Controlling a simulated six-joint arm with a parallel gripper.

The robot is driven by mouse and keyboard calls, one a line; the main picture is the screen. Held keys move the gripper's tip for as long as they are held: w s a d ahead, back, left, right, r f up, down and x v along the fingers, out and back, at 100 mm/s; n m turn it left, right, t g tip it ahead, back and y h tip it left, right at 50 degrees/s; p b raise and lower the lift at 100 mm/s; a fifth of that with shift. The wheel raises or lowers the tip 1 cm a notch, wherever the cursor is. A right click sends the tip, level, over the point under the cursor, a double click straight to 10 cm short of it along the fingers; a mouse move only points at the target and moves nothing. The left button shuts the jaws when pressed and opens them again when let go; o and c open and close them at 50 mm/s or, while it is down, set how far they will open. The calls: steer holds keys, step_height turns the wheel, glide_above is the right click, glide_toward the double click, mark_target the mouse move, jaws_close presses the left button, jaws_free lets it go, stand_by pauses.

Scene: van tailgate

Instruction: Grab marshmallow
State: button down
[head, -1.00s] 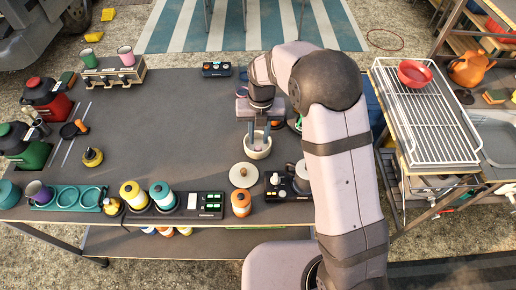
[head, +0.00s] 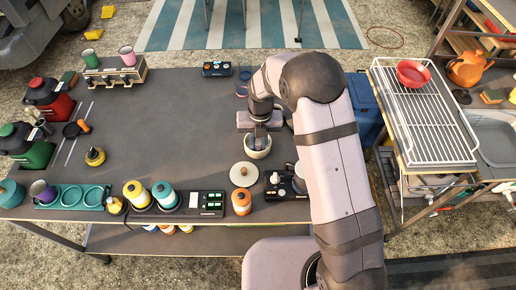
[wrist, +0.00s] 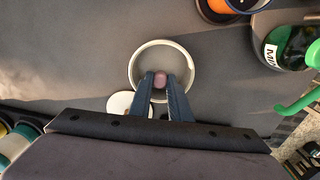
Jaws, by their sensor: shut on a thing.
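A pinkish marshmallow (wrist: 160,81) shows between my fingertips in the wrist view, inside the rim of a cream bowl (wrist: 136,66). My gripper (wrist: 161,83) points down into the bowl and is shut on the marshmallow. In the head view the bowl (head: 257,153) stands on the grey table, and my gripper (head: 260,143) reaches into it from above. The marshmallow is hidden there. Whether the marshmallow touches the bowl's floor I cannot tell.
A round cream lid (head: 244,174) lies just in front of the bowl. An orange-topped jar (head: 241,202) and a black control box (head: 284,185) stand nearby. A dark green bottle (wrist: 290,45) is at right in the wrist view. The table's middle left is clear.

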mark_target(258, 147)
step_height(258, 147, up, 10)
steer(key=b, duration=0.2)
steer(key=shift+b, duration=0.3)
stand_by(0.3)
